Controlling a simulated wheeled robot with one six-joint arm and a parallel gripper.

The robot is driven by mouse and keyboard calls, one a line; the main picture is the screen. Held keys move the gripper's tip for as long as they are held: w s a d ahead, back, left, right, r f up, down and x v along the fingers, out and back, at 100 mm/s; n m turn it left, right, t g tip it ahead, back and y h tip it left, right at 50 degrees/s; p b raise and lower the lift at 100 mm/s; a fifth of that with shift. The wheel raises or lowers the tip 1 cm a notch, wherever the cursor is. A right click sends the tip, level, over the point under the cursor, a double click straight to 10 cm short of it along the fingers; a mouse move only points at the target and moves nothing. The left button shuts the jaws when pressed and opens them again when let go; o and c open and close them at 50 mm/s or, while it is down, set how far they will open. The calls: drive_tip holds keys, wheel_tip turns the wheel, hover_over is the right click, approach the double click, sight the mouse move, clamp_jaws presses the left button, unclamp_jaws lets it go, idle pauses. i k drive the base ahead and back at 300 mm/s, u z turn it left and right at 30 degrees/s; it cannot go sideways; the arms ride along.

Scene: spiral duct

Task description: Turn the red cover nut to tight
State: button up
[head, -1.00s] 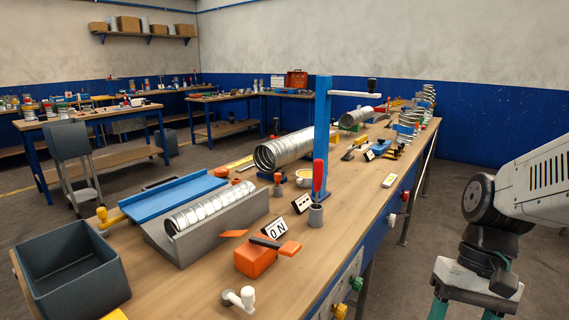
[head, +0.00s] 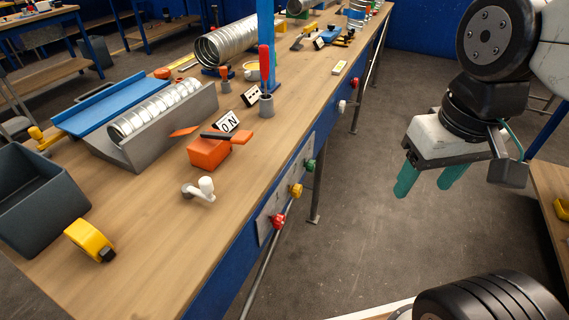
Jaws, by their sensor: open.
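The red cover nut (head: 279,221) is a small lobed red knob on the pale panel (head: 268,208) on the front side of the workbench, lowest and nearest in a row of knobs. My gripper (head: 430,182) has two green fingers pointing down, spread apart with nothing between them. It hangs in the air over the floor, to the right of the bench and apart from the nut. No mark showing how tight the nut is can be made out.
A yellow knob (head: 296,191), a green knob (head: 310,166) and a white knob (head: 342,107) sit along the same bench side. A white crank handle (head: 205,188) and an orange block (head: 209,152) stand on the bench top (head: 150,230). Open floor (head: 370,220) lies between bench and gripper.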

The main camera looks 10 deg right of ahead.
sight(279, 220)
drive_tip(key=z, duration=0.55)
drive_tip(key=k, duration=1.3)
drive_tip(key=u, duration=0.15)
drive_tip(key=i, duration=0.6)
drive_tip(key=u, duration=1.15)
drive_tip(key=i, duration=0.6)
drive_tip(key=u, duration=0.3)
